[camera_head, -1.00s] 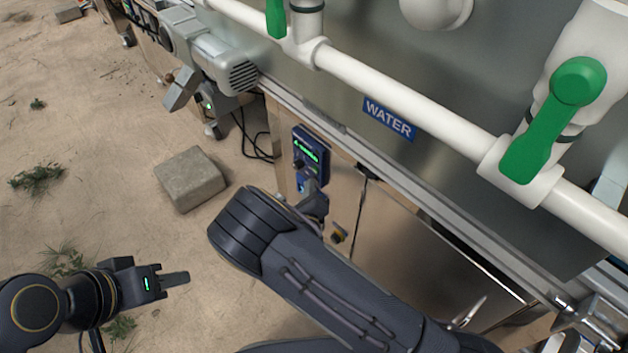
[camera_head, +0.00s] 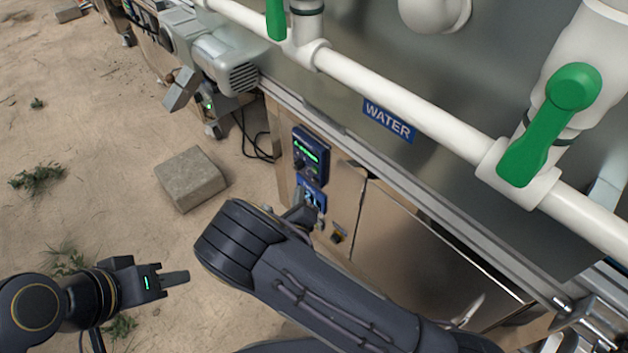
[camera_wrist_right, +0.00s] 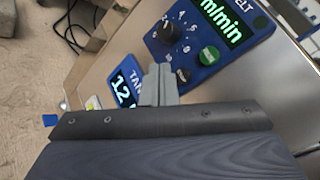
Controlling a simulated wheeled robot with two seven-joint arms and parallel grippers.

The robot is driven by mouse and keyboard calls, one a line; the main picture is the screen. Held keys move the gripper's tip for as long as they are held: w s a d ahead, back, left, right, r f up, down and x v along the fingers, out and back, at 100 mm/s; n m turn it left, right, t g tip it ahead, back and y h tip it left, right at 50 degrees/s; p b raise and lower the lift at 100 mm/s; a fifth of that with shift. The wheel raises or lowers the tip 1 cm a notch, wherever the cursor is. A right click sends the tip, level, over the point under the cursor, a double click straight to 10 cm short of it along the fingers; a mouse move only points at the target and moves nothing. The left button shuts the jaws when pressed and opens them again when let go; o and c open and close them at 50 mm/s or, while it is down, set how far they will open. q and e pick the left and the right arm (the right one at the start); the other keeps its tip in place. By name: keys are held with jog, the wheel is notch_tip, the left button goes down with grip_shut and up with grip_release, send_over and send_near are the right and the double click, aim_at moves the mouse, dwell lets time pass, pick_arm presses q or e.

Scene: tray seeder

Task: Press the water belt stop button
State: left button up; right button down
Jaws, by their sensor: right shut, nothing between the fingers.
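The blue belt control panel (camera_head: 310,155) is on the metal cabinet front, with a lit green display. In the right wrist view the panel (camera_wrist_right: 237,62) shows a black knob (camera_wrist_right: 172,30), a green button (camera_wrist_right: 209,55) and a small dark button (camera_wrist_right: 183,75) with a pale mark, close to my fingertips. My right gripper (camera_wrist_right: 160,85) is shut and empty, in front of the panel's lower edge; contact cannot be told. In the head view my right gripper (camera_head: 302,214) is mostly hidden by its wrist. My left gripper (camera_head: 173,279) hangs over the ground, away from the panel.
A blue tank display (camera_wrist_right: 125,82) sits beside the belt panel. A white pipe (camera_head: 400,95) with green valve handles (camera_head: 545,125) runs above the cabinet. A concrete block (camera_head: 190,180) lies on the ground; a grey motor (camera_head: 225,60) is behind.

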jog(key=shift+s+a, duration=0.9)
jog(key=shift+a, duration=0.3)
